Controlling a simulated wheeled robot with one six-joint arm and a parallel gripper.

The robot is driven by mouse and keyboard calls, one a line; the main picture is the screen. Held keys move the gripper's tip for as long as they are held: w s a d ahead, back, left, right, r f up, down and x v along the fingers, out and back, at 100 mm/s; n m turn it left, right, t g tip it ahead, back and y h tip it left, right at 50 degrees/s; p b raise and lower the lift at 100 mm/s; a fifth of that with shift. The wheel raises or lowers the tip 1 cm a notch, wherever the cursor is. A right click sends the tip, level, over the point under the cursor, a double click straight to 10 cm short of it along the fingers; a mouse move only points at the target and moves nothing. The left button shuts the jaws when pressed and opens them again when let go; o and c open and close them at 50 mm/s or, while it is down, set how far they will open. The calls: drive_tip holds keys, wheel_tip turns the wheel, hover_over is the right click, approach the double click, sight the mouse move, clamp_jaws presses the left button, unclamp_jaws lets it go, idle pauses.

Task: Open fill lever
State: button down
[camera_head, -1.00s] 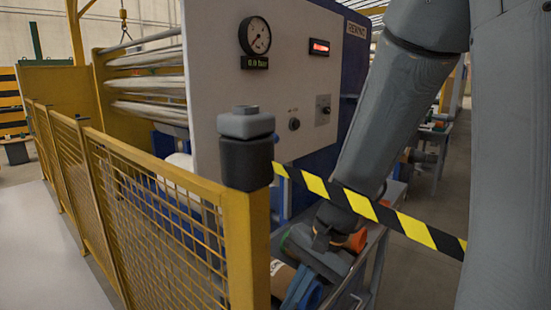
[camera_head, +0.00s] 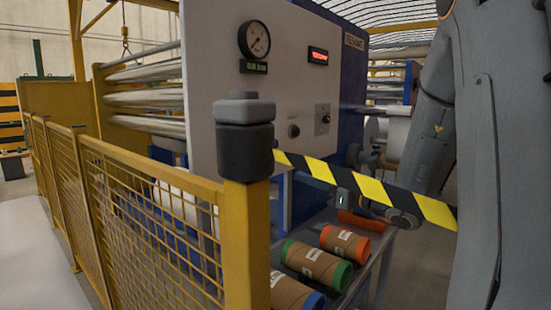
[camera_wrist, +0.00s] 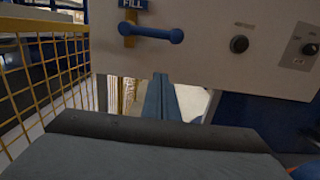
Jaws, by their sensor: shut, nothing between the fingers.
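The fill lever (camera_wrist: 150,33) shows in the wrist view at top left, a blue bar with rounded ends lying nearly level across a yellow upright piece, under a blue FILL label (camera_wrist: 136,4). It is on the lower left of the white panel (camera_wrist: 205,40). My gripper (camera_wrist: 161,80) has its two blue fingers side by side, shut and empty. In the picture the fingertips are just below the lever, apart from it. In the head view I cannot make out the lever, and my fingers are not clearly visible.
A yellow mesh fence (camera_head: 150,215) and its post (camera_head: 245,240) stand in front of the machine. Black-yellow tape (camera_head: 320,172) runs right from the post. Several cardboard rolls with coloured ends (camera_head: 345,242) lie on a table. A round gauge (camera_head: 254,39) and knobs (camera_wrist: 239,44) are on the panel.

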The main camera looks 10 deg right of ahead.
drive_tip(key=shift+a, duration=0.1)
drive_tip(key=w+a+r+p, duration=0.4)
drive_tip(key=w+a, duration=0.2)
drive_tip(key=w, duration=0.2)
drive_tip(key=shift+w+a+r, duration=0.15)
drive_tip(key=shift+w, duration=0.2)
idle(0.3)
